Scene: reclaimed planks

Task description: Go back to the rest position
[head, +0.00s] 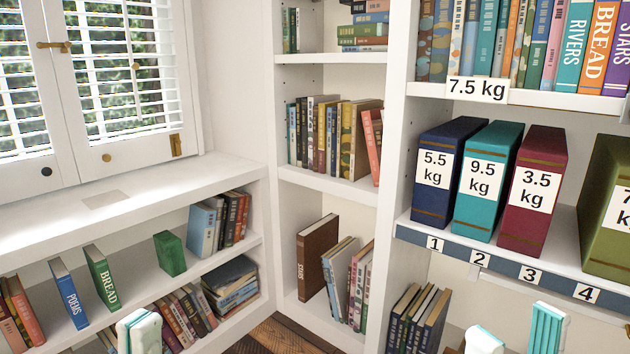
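My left gripper (140,331) shows only as a white and teal tip at the bottom edge, in front of the low left shelf; the rest is cut off. My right gripper (517,338) shows at the bottom right as two white and teal fingertips standing apart, below the numbered shelf. No object shows between them. On that shelf stand a blue volume (447,172) marked 5.5 kg, a teal one (487,180) marked 9.5 kg and a dark red one (533,190) marked 3.5 kg. An olive volume (608,205) is cut off at the right edge.
The shelf edge (505,262) carries labels 1 to 4. A 7.5 kg tag (478,90) hangs on the shelf above. Low left shelves hold a POEMS book (69,295), a BREAD book (102,278) and a green block (170,254). The windowsill (150,195) is mostly bare.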

